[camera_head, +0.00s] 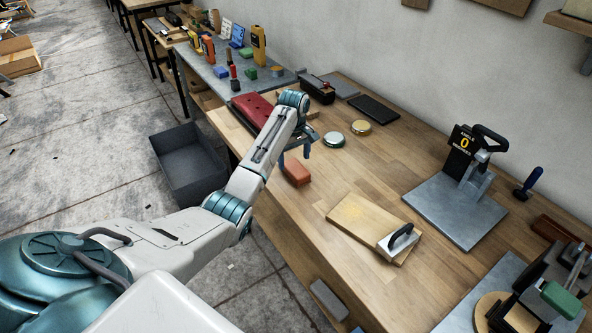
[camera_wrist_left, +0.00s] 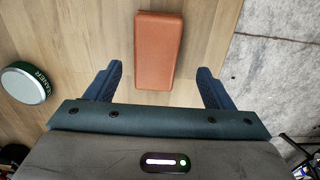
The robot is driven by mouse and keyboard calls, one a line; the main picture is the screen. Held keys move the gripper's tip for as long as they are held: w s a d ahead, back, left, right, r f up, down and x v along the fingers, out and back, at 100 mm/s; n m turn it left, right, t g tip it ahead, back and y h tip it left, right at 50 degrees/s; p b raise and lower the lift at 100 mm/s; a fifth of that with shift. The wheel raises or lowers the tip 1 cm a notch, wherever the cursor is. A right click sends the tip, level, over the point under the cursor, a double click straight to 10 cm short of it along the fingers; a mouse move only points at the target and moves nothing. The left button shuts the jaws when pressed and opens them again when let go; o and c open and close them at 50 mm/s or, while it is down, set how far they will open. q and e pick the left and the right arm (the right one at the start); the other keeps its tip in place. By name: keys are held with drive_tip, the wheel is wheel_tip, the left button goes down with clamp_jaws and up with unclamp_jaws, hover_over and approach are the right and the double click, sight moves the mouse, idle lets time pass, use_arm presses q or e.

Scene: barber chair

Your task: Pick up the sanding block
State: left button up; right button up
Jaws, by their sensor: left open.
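The orange-brown sanding block (camera_head: 296,173) lies flat on the wooden workbench (camera_head: 330,260) near its left edge. In the left wrist view the block (camera_wrist_left: 158,48) is upright in the picture, its near end between my two fingers with a gap on each side. My left gripper (camera_head: 305,148) is open and empty, close above the block in the head view. It also shows in the left wrist view (camera_wrist_left: 158,80). The exact height between the fingertips and the block is hard to tell. My right gripper is in neither view.
A green-rimmed tin (camera_head: 334,140) and a yellow tin (camera_head: 361,128) stand behind the block. A red toolbox (camera_head: 252,109) sits to the left. A wooden board (camera_head: 352,216) with a handled tool (camera_head: 399,243) lies to the right. Bare benchtop surrounds the block's right side.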

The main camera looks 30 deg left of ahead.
sight(296, 168)
use_arm(q)
drive_tip(key=f, duration=0.1)
drive_tip(key=f+p, duration=0.1)
drive_tip(key=f, duration=0.1)
drive_tip(key=f+p, duration=0.1)
drive_tip(key=shift+w+d+f, duration=0.2)
drive_tip(key=shift+w+f, duration=0.05)
drive_tip(key=shift+f, duration=0.5)
drive_tip(key=c, duration=1.1)
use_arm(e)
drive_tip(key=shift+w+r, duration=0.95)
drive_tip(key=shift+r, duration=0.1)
